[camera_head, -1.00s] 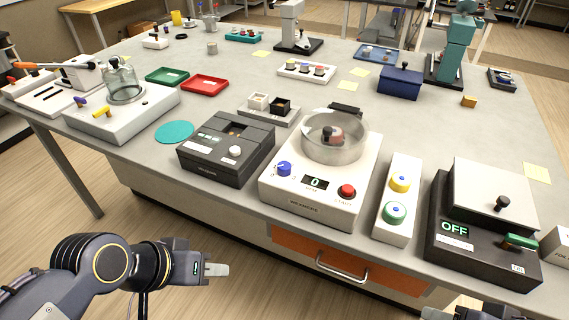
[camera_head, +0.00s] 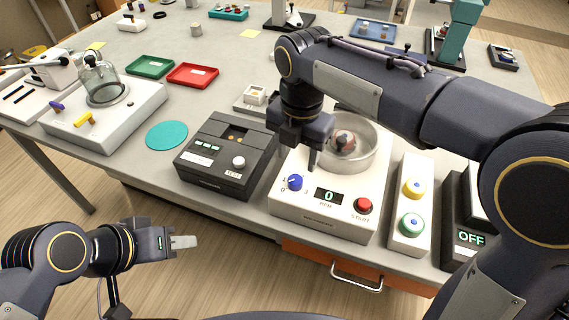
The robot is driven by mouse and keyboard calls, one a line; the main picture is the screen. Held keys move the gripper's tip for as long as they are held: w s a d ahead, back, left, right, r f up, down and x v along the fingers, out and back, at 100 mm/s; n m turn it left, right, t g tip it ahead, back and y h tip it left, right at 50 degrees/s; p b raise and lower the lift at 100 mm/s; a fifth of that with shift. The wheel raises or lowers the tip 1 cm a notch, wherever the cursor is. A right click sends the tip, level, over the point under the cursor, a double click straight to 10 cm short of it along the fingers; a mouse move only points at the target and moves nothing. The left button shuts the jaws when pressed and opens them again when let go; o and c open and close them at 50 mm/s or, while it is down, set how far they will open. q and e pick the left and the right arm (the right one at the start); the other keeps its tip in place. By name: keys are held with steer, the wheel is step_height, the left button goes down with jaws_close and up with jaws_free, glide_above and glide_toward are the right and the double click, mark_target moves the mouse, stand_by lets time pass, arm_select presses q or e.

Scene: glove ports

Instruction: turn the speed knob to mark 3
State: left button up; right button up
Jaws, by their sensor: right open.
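The blue speed knob (camera_head: 295,182) sits on the front left of the white machine (camera_head: 318,224), beside a display (camera_head: 329,196) reading 0 RPM. A red START button (camera_head: 363,204) is to its right.
A dark box (camera_head: 214,160) with a white knob stands left of the white machine. A panel with yellow and green buttons (camera_head: 405,237) stands to its right, then a dark device reading OFF (camera_head: 470,238). A teal disc (camera_head: 166,135) lies further left.

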mark_target(295, 180)
step_height(295, 180, down, 8)
steer(key=shift+r, duration=0.15)
steer(key=shift+c, duration=0.4)
steer(key=c, duration=0.9)
